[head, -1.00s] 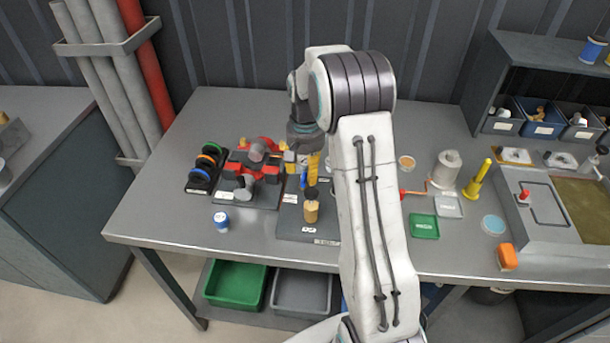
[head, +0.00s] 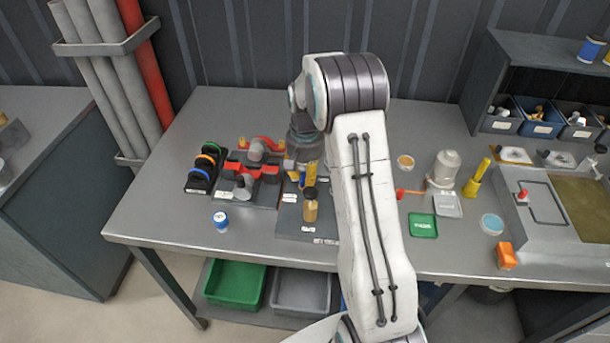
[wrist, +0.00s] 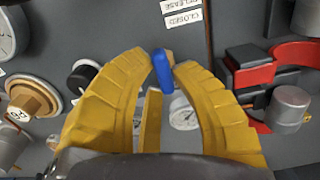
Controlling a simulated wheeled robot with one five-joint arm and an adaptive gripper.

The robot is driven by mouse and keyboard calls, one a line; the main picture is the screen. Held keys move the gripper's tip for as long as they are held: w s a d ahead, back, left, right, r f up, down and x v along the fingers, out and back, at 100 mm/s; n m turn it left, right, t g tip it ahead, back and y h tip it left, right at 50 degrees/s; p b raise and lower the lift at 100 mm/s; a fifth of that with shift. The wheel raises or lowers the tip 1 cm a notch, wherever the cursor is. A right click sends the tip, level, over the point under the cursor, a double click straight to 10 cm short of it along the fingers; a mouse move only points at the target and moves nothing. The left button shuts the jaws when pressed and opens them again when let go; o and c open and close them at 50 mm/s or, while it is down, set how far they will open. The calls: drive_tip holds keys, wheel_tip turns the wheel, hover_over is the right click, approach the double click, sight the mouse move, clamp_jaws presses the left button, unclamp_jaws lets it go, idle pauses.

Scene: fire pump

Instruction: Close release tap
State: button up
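The release tap's blue handle (wrist: 163,73) shows in the wrist view, below the labels reading RELEASE and CLOSED (wrist: 184,20). My gripper (wrist: 167,66) has its two yellow fingers bowed around the space in front of the handle. Their tips lie close on either side of it, and I cannot tell whether both press on it. The tap's body is mostly hidden. In the head view my gripper (head: 300,170) is low over the dark pump board (head: 285,230), beside the red fittings.
Red pipework (head: 262,150) and a grey cylinder (wrist: 290,105) stand close right of my gripper in the wrist view. A brown-topped post (head: 310,208) stands in front.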

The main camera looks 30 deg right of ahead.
clamp_jaws()
drive_tip(key=shift+m, duration=0.3)
drive_tip(key=m+b, duration=0.1)
drive_tip(key=m, duration=0.2)
drive_tip(key=shift+s+f+m, duration=0.1)
drive_tip(key=shift+m, duration=0.2)
drive_tip(key=m+b, duration=0.1)
drive_tip(key=m, duration=0.3)
drive_tip(key=shift+s+m, duration=0.15)
drive_tip(key=shift+m, duration=0.15)
drive_tip(key=m+b, duration=0.1)
drive_tip(key=m, duration=0.3)
drive_tip(key=shift+s+a, duration=0.1)
drive_tip(key=shift+a, duration=0.05)
drive_tip(key=shift+a+m, duration=0.15)
drive_tip(key=shift+m, duration=2.35)
drive_tip(key=o, duration=0.5)
unclamp_jaws()
drive_tip(key=shift+o, duration=0.2)
